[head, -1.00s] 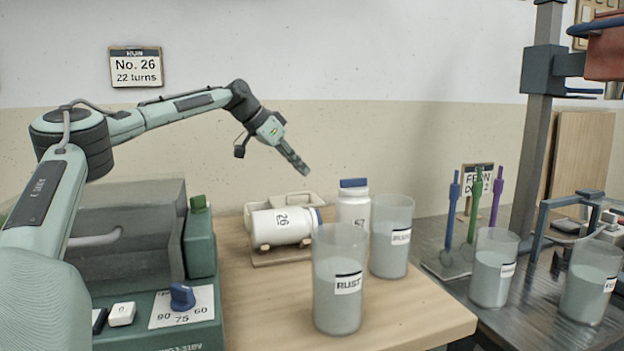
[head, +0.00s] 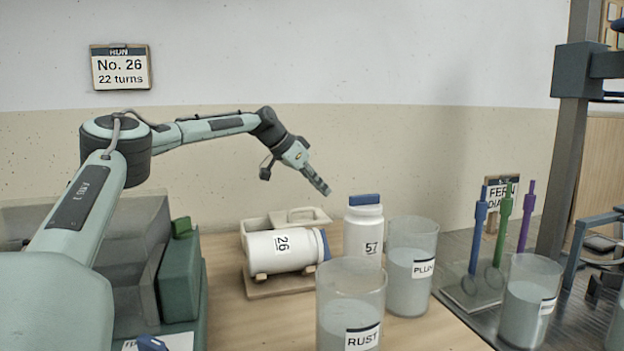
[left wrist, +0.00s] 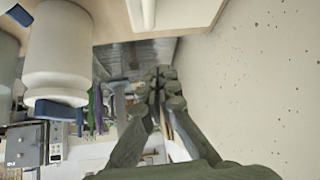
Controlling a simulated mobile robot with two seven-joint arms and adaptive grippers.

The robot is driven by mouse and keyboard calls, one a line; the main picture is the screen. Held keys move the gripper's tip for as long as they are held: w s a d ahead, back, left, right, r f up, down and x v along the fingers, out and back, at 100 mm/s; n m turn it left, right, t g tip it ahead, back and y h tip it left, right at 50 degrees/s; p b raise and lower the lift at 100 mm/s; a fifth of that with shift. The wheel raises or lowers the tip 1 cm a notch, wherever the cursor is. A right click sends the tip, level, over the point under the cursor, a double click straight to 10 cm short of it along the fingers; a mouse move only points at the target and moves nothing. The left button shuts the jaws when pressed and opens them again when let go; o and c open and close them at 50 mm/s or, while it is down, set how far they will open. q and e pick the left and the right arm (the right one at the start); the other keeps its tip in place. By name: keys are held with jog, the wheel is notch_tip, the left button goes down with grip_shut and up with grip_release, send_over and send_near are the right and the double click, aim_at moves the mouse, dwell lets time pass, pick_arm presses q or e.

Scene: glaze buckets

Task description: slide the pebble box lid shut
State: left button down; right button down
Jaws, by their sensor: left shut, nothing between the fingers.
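A low cream box (head: 256,225), which looks like the pebble box, stands near the wall behind the white jar marked 26. Its lid (head: 318,214) has a raised handle and covers the right part; the left part looks open. The lying jar hides much of the box front, so I cannot see pebbles. My left gripper (head: 322,187) is shut and empty, in the air above the box's right end, apart from the lid. In the left wrist view its fingers (left wrist: 160,90) are together, with a cream edge with a handle (left wrist: 148,12) at the top. My right gripper is not in view.
The white jar 26 (head: 284,250) lies on a wooden cradle (head: 280,285). The upright jar 57 (head: 363,236) with blue cap stands right of the box. Buckets RUST (head: 350,300) and PLUM (head: 411,265) stand in front. A green machine (head: 180,275) is at left.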

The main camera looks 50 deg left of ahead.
aim_at(327, 217)
pick_arm(q)
jog(key=x, duration=0.3)
jog(key=shift+a+f, duration=0.1)
jog(key=shift+f, duration=0.05)
jog(key=s, duration=0.2)
jog(key=shift+s+a+f+p, duration=0.15)
jog(key=shift+s+a+p, duration=0.2)
jog(key=shift+s, duration=0.05)
jog(key=shift+s+a+f, duration=0.1)
jog(key=shift+s+f, duration=0.1)
jog(key=shift+s, duration=0.15)
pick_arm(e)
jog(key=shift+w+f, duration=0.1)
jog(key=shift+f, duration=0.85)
